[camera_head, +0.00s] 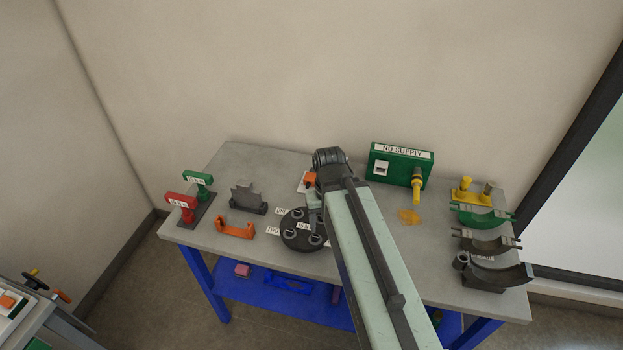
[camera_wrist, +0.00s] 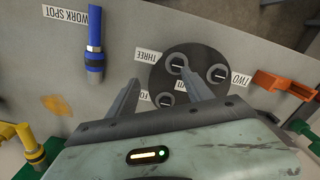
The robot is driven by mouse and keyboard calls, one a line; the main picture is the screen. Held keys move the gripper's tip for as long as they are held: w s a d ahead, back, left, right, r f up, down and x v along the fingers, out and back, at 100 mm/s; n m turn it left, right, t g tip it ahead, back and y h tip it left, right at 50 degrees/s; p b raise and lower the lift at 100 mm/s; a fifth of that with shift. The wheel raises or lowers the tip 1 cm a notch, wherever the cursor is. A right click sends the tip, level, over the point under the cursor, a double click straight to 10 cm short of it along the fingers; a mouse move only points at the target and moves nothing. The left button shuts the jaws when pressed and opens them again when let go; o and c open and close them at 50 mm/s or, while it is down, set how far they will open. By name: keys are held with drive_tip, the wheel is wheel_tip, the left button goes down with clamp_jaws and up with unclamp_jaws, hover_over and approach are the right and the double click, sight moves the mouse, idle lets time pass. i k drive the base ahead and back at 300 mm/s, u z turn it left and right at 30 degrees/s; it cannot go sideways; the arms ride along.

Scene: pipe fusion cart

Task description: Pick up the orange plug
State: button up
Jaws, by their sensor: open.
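No orange plug shows clearly in either view. A small orange piece (camera_head: 309,179) with white beside it shows behind my gripper in the head view, partly hidden; I cannot tell whether it is the plug. My gripper (camera_wrist: 158,72) is open and empty, with its fingers apart over the edge of the round dark holder (camera_wrist: 196,52). It also shows in the head view (camera_head: 317,222), pointing down above that holder. The holder has several sockets with white labels.
An orange bracket (camera_head: 235,230) and grey block (camera_head: 248,197) lie left of the holder. Red (camera_head: 181,203) and green (camera_head: 198,180) handles stand farther left. A green supply box (camera_head: 400,166) with a yellow plug (camera_head: 417,183), a flat orange patch (camera_head: 409,216) and curved clamps (camera_head: 486,243) are right.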

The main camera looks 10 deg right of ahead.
sight(309, 179)
drive_tip(key=u, duration=2.55)
drive_tip(key=k, duration=0.85)
drive_tip(key=z, duration=1.05)
drive_tip(key=i, duration=1)
